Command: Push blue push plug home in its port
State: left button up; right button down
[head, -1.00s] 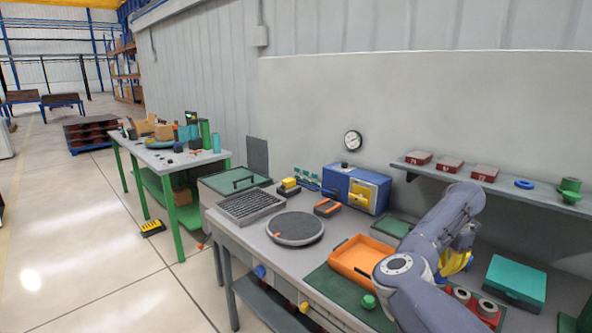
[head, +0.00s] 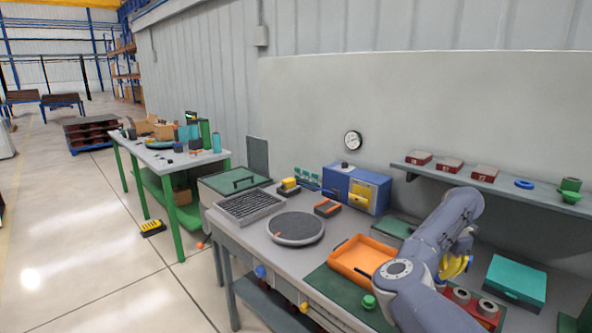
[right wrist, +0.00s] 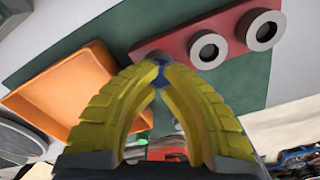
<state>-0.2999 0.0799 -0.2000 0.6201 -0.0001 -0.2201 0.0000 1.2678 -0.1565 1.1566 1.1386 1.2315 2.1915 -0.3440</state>
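The red port block (right wrist: 228,38) lies on a dark green mat, with two open grey ring ports (right wrist: 208,50) showing in the right wrist view. It also shows in the head view (head: 487,311), partly behind my right arm. My right gripper (right wrist: 158,72) has yellow fingers whose tips come together at the block's near-left end, over a third grey port (right wrist: 150,57). A small bit of the blue push plug (right wrist: 161,79) shows between the tips. The fingers hide most of the plug, and its depth in the port cannot be seen. My left gripper is not in view.
An orange tray (head: 337,267) lies left of my right arm. A teal box (head: 515,281) stands to the right, and a green knob (head: 369,302) sits near the front edge. A wall shelf (head: 480,175) with small red boxes hangs behind.

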jog(key=shift+r, duration=3.45)
